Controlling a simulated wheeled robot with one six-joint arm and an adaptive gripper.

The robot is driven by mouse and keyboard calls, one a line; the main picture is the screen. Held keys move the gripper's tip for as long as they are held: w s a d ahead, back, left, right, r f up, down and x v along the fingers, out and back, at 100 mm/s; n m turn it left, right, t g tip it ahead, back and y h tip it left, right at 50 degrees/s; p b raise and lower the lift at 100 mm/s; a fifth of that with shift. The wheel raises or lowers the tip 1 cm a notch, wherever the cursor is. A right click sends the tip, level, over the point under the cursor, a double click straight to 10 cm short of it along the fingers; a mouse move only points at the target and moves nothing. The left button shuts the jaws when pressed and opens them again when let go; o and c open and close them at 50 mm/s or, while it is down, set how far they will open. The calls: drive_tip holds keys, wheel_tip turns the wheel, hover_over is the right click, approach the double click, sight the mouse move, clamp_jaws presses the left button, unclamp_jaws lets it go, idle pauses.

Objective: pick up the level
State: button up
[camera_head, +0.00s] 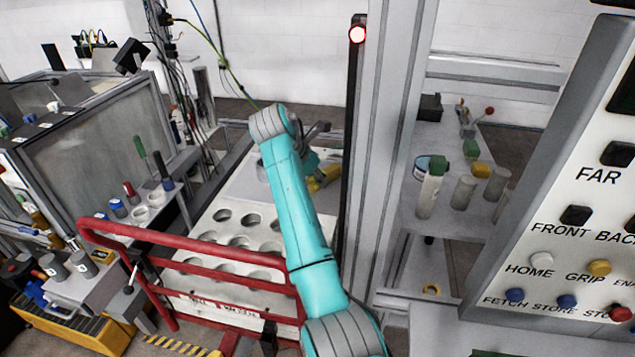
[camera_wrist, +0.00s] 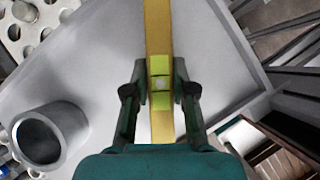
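The level is a long yellow bar with a yellow-green vial, seen in the wrist view (camera_wrist: 161,30). It runs from the top edge down between my fingers, and its lower end goes out of sight behind my gripper's body. My gripper (camera_wrist: 161,80) has a fingertip close against each long side of the level, with no clear gap. It appears shut on the level. In the head view the yellow level (camera_head: 325,177) shows small beside my gripper, partly hidden by my arm. Whether it touches the pale surface below cannot be told.
A grey hollow cylinder (camera_wrist: 52,138) stands left of my gripper on the pale tray (camera_wrist: 100,70). A plate with round holes (camera_head: 235,228) and a red rail (camera_head: 190,250) lie left of my arm. A grey post (camera_head: 385,140) and button panel (camera_head: 560,240) are at right.

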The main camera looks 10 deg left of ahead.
clamp_jaws()
wheel_tip(320, 180, up, 10)
drive_tip(key=shift+r, duration=0.1)
idle(0.4)
